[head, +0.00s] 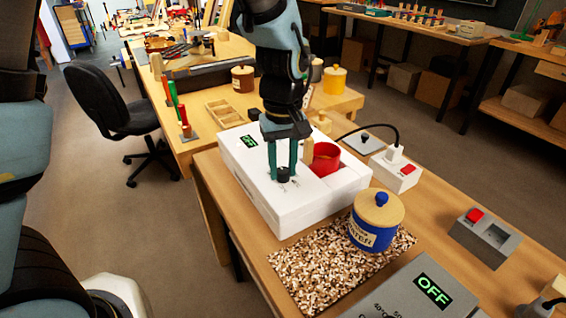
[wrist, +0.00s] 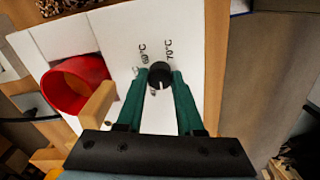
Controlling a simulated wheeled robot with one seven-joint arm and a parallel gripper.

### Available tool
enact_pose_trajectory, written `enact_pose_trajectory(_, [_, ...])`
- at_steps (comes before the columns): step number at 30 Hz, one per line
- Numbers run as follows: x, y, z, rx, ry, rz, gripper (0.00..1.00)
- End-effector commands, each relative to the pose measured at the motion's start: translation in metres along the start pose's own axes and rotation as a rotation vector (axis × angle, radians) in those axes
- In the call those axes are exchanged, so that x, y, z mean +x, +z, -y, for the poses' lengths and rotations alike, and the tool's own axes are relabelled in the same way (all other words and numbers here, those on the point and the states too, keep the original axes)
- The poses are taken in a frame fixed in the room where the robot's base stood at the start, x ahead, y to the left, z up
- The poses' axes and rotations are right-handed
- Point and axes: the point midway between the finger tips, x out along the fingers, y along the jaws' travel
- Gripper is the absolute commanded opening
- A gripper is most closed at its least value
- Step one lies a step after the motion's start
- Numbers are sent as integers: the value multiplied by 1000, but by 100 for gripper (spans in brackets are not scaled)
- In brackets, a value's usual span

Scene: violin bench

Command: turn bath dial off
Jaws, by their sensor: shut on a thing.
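The bath is a white box (head: 300,212) on the bench with a small green-lit display (head: 249,141) that seems to read OFF, seen turned around. Its black dial (head: 283,174) sits on the top face. My gripper (head: 285,170) points down over the box, its green fingers shut on the dial. In the wrist view the dial (wrist: 160,73) is between the fingertips, with a white mark on its side toward my gripper. Labels 60°C and 70°C show beyond it; other markings are partly hidden by the left finger.
A red pot (head: 324,160) sits in the white box beside my gripper. A blue jar with a wooden lid (head: 375,222) stands on a speckled mat (head: 318,268). A grey unit (head: 408,290) in front shows OFF. A white switch box (head: 396,174) with a cable stands behind.

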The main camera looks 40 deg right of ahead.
Motion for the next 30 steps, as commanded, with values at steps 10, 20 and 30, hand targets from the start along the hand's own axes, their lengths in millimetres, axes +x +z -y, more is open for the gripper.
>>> enact_pose_trajectory(10, [-2, 0, 0, -298, -1, 0, 0])
enact_pose_trajectory(20, [-2, 0, 0, -477, 0, 0, 0])
enact_pose_trajectory(30, [-1, 0, 0, -535, 1, -1, 0])
